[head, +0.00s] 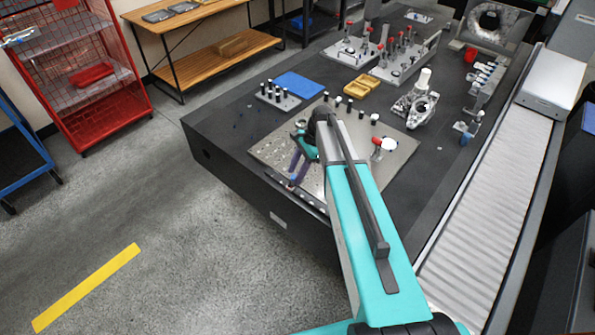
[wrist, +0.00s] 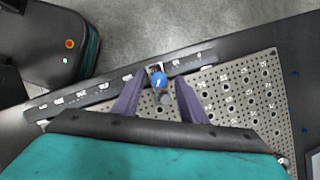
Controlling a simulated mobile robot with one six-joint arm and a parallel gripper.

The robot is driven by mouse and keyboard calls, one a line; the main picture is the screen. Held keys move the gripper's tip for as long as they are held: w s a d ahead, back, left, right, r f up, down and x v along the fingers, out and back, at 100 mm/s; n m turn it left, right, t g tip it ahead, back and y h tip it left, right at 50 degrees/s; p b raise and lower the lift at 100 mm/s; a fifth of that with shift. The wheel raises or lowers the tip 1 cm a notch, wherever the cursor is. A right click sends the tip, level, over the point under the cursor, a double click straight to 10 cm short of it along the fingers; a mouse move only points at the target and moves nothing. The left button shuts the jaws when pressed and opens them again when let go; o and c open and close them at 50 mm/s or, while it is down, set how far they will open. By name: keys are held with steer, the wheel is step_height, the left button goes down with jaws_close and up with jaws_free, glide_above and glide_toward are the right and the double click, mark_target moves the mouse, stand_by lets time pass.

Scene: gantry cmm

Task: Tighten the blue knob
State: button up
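The blue knob (wrist: 159,79) shows in the wrist view, at the edge of the perforated metal plate (wrist: 250,95), beside a dark rail with white markings (wrist: 85,97). A small grey round part sits just below the knob in the picture. My gripper (wrist: 160,82) has two purple fingers, spread apart, one on each side of the knob. I see a gap between each finger and the knob; whether the fingertips reach its height I cannot tell. In the head view my gripper (head: 298,172) points down at the plate's front left edge, and the knob cannot be made out clearly.
The plate lies on a large black table (head: 225,130). Several black and white pins stand behind my gripper, and a red-topped fixture (head: 384,145) stands to its right. A metal casting (head: 417,105), yellow block (head: 362,86) and blue mat (head: 300,84) lie farther back. A conveyor (head: 490,200) runs along the right.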

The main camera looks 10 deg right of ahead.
jaws_close()
steer(key=shift+w, duration=0.1)
steer(key=shift+w+n+g, duration=0.15)
steer(key=shift+n+g, duration=0.25)
steer(key=shift+n, duration=0.6)
steer(key=shift+n+g+h+b, duration=0.4)
steer(key=shift+n+b, duration=0.05)
steer(key=shift+n, duration=0.85)
jaws_free()
steer(key=shift+a, duration=0.1)
